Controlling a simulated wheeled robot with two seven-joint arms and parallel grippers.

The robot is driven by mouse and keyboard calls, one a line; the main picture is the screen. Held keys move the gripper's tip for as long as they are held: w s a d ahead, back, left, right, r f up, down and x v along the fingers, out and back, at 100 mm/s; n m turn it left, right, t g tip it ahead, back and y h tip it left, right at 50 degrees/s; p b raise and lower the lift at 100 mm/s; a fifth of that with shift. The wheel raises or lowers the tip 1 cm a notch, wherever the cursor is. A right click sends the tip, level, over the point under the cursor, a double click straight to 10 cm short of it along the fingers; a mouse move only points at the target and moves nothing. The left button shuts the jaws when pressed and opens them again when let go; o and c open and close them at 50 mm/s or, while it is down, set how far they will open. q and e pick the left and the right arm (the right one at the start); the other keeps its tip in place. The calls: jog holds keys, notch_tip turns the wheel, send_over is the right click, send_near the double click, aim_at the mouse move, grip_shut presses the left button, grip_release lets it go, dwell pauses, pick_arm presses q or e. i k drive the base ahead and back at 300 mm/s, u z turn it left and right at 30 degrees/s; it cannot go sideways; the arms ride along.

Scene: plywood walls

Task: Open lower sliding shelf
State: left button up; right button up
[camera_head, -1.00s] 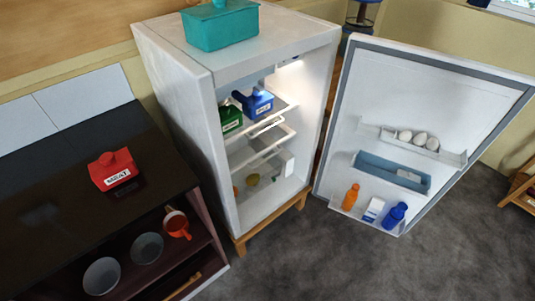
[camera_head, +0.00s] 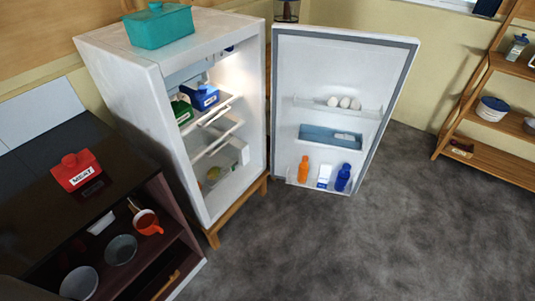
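The white fridge (camera_head: 130,106) stands open, its door (camera_head: 283,115) swung wide to the right. Inside, an upper shelf with a white front edge (camera_head: 214,107) holds a blue container (camera_head: 205,97) and a green container (camera_head: 182,111). Below it is the lower sliding shelf (camera_head: 217,135), with a white front rail; it appears to be within the fridge and looks empty. Under that, some food items (camera_head: 214,174) and a white box sit at the bottom, partly shaded. Neither of my grippers shows in the head view.
A dark counter (camera_head: 40,225) with a red MEAT container (camera_head: 77,171) is at left, with bowls and an orange mug (camera_head: 147,222) on its shelf. A wooden rack (camera_head: 480,95) stands at right. Grey floor (camera_head: 340,245) before the fridge is clear.

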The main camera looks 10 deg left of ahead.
aim_at(206, 150)
jog(key=z, duration=0.65)
jog(key=i, duration=1.05)
jog(key=u, duration=0.25)
